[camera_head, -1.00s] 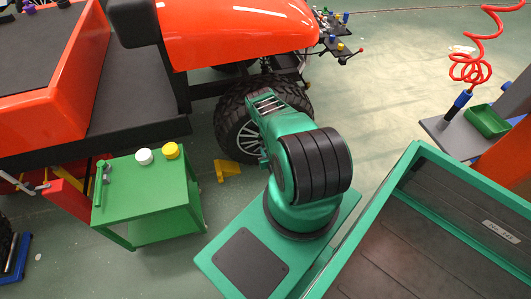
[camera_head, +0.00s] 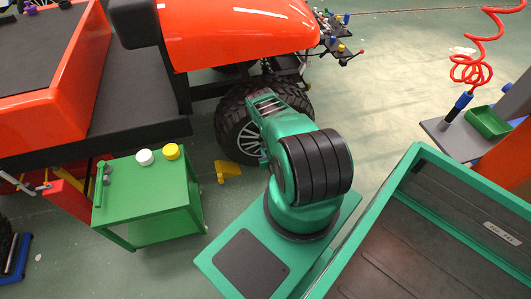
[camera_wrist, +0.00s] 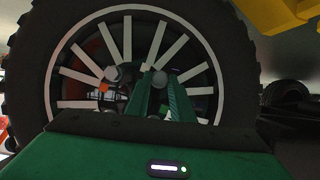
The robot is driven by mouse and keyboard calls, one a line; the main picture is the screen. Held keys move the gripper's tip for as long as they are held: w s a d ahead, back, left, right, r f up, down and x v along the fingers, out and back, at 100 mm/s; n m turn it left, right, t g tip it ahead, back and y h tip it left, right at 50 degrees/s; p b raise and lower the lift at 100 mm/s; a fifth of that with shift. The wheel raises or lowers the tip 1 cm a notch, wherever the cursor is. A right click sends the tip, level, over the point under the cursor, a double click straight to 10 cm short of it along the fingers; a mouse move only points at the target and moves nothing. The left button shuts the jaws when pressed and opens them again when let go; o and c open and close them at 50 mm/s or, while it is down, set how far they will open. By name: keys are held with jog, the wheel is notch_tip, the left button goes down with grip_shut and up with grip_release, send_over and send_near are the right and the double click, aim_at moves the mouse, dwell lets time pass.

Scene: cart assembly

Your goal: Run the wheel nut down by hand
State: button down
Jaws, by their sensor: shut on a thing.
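The wheel (camera_head: 230,112) with its black tyre and pale spokes is under the front of the orange cart in the head view, partly behind my arm. In the wrist view the wheel (camera_wrist: 98,28) fills the upper middle. My gripper (camera_wrist: 153,78) reaches to the hub with two green fingers close together. It is shut on the wheel nut (camera_wrist: 160,78), a small grey piece at the fingertips, partly hidden by them. Another grey round piece (camera_wrist: 112,73) shows on the hub to the left. How far down the nut sits cannot be told. My arm hides the fingertips in the head view.
A green trolley (camera_head: 150,195) with white and yellow round pieces stands at the left. A yellow chock (camera_head: 227,171) lies on the floor by the wheel. A large green-rimmed bin (camera_head: 365,215) is at the right. Floor beyond the wheel is clear.

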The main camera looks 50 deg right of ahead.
jog(key=shift+w+d, duration=0.5)
jog(key=shift+w, duration=0.35)
jog(key=c, duration=1.7)
grip_release()
grip_shut()
jog(key=shift+s+d+m+t+y, duration=0.15)
jog(key=shift+m+t+y, duration=0.45)
jog(key=shift+m, duration=0.5)
jog(key=shift+m+y, duration=0.3)
jog(key=shift+m, duration=0.2)
grip_release()
